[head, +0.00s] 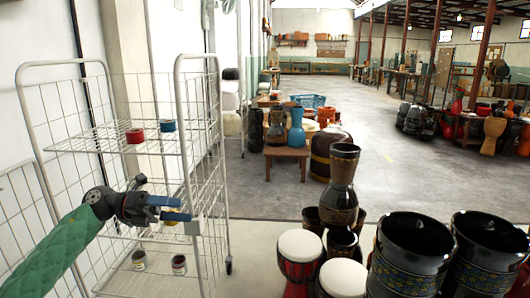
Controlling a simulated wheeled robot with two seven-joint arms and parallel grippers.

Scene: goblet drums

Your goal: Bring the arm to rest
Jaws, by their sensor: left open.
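My left arm comes in from the lower left with a green sleeve. Its gripper (178,208) is open, with two blue-grey fingers pointing right, at the wire cart (193,57) around middle-shelf height. Nothing shows between the fingers. A small yellowish thing (172,223) shows just below the fingers, partly hidden by them; I cannot tell whether they touch. On the cart's upper shelf stand a red can (135,136) and a blue can (167,125). Two more small cans stand on the bottom shelf, one on the left (138,261) and one on the right (179,264). My right gripper is not in view.
The cart's wire sides and posts surround the gripper closely. Black goblet drums (411,252) and a white-topped red drum (299,265) stand at the lower right. A low wooden table (287,153) with drums stands further back. The grey floor (400,170) between is clear.

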